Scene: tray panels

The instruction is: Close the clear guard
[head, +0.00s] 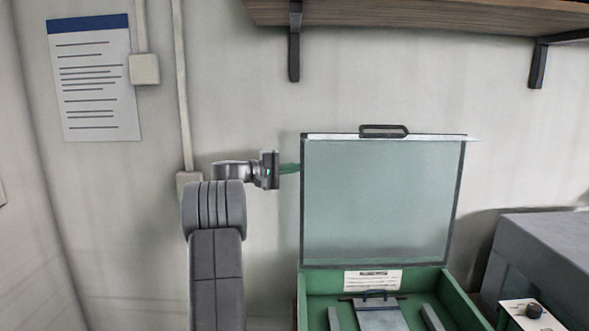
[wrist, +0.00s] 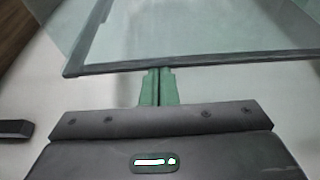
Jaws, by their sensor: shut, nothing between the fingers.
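The clear guard (head: 382,205) is a see-through panel with a dark frame. It stands raised, nearly upright, at the back of a green tray (head: 456,291). A dark handle (head: 384,130) sits on its top edge. My gripper (head: 292,168) is at the guard's left edge, near the upper part, with its green fingers pointing right. In the wrist view, the fingers (wrist: 159,84) are together and empty, with their tips close to the guard's dark frame (wrist: 190,62). I cannot tell whether they touch it.
A metal plate with a small handle (head: 381,316) lies inside the tray, below a white label (head: 373,280). A wooden shelf (head: 420,15) on brackets hangs above.

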